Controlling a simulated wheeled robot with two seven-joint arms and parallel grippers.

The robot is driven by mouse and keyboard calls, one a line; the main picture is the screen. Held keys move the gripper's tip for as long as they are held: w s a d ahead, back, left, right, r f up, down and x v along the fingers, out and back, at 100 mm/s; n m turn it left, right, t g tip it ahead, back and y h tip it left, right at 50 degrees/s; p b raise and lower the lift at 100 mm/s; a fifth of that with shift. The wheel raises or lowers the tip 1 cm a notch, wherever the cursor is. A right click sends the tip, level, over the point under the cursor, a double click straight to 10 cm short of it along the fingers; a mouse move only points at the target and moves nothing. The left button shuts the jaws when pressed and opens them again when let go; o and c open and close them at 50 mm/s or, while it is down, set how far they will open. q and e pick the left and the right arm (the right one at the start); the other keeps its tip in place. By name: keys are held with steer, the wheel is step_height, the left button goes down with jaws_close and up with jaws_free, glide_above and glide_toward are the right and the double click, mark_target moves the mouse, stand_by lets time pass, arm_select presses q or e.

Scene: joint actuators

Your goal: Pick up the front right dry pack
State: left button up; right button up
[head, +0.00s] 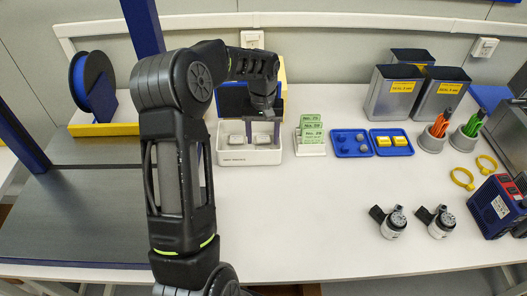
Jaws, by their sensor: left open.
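A white open bin (250,158) with a small label on its front stands on the table under my left arm. In it lie pale dry packs; a left one (236,139) and a front right one (262,139) show. My left gripper (263,133) points down into the right half of the bin, open, with its fingers over the front right pack. I cannot tell whether they touch it. My right gripper is not in view.
Right of the bin stand green cards (312,130) in a white holder, then blue trays (352,143) with small parts. Metal bins (394,90) stand behind. Two actuators (390,221) lie at the front right. The table front centre is clear.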

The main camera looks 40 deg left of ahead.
arm_select(q)
steer(key=shift+f, duration=0.5)
steer(key=shift+s+d+f, duration=0.1)
steer(key=shift+f, duration=0.25)
step_height(320, 180, down, 4)
steer(key=shift+d+r+p, duration=0.1)
steer(key=shift+r+p, duration=0.1)
steer(key=shift+p, duration=0.6)
steer(key=shift+f, duration=0.5)
steer(key=shift+c, duration=0.3)
steer(key=c, duration=0.9)
